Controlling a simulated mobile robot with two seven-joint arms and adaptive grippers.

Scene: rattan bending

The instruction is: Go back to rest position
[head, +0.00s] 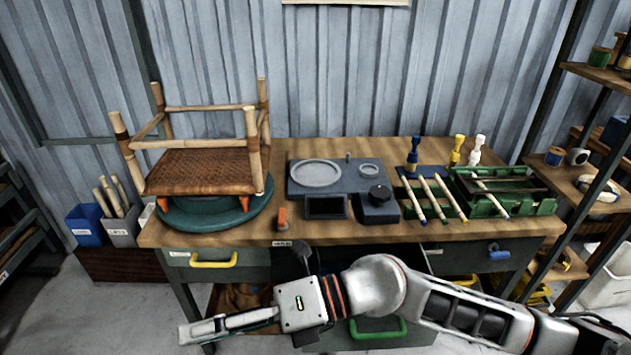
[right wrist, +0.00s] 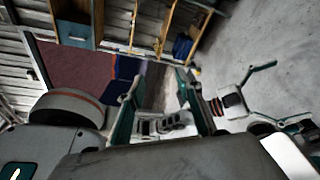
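My right arm reaches across the front of the workbench (head: 380,232) in the head view. Its gripper (head: 228,328) is low at the front left, below the bench top, pointing left. In the right wrist view its two fingers (right wrist: 162,102) stand apart with nothing held between them. My left gripper is outside the head view. What looks like it shows at the right of the right wrist view (right wrist: 290,92), with its fingers spread and empty.
A rattan chair frame (head: 205,172) stands on a green turntable (head: 215,218) at bench left. A grey-blue device (head: 335,185) is mid-bench. Rattan poles (head: 440,196) lie on a green rack (head: 505,192) at right. Drawers sit below; a shelf (head: 590,78) stands right.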

